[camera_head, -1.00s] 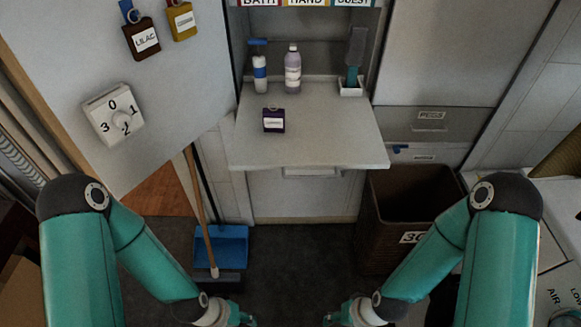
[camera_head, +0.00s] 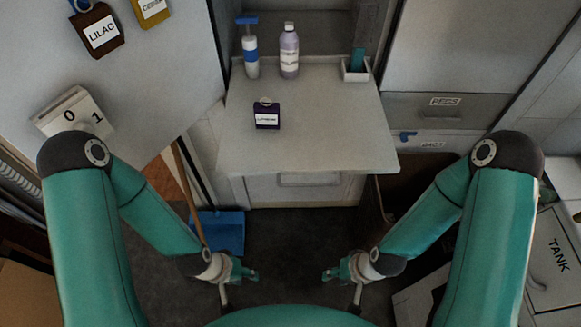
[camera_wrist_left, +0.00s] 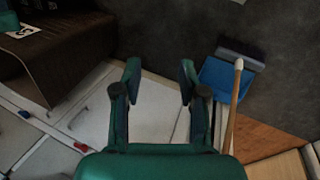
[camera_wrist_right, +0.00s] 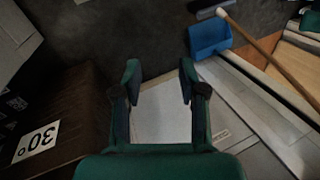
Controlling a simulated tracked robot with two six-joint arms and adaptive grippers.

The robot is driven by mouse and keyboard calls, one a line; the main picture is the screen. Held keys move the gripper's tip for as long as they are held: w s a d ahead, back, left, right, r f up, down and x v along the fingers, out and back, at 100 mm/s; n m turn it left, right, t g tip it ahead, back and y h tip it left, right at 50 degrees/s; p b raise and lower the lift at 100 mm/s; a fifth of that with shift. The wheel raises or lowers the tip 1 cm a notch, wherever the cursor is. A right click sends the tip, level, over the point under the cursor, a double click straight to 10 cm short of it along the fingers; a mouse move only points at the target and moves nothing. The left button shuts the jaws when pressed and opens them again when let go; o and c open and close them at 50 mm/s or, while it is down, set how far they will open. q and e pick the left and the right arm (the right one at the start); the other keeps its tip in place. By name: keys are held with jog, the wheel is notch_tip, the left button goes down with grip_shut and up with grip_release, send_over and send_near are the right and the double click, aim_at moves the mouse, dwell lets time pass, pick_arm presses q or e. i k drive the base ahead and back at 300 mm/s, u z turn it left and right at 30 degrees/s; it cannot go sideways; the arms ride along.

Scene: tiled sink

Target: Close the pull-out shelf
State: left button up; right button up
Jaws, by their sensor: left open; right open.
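The pull-out shelf (camera_head: 320,120) is a pale grey board that sticks out from the cabinet in the head view. A small dark purple tagged box (camera_head: 266,116) lies on it. A blue-and-white spray bottle (camera_head: 250,55), a pale lilac bottle (camera_head: 289,52) and a small white holder (camera_head: 356,72) stand at its back. My left gripper (camera_head: 250,274) is open and empty, below and in front of the shelf's front edge. My right gripper (camera_head: 330,274) is open and empty, also short of that edge. In both wrist views the fingers are apart with nothing between them.
A blue dustpan (camera_head: 223,232) and a wooden broom handle (camera_head: 188,195) stand on the floor at left. A dark bin (camera_head: 408,185) is under the shelf's right side. A white TANK box (camera_head: 545,255) is at right. Dark floor (camera_head: 290,240) lies clear in between.

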aim_at(333, 120)
jog(key=u, duration=0.05)
jog(key=k, duration=1.65)
jog(key=u, duration=0.4)
jog(key=i, duration=1.15)
jog(key=z, duration=0.45)
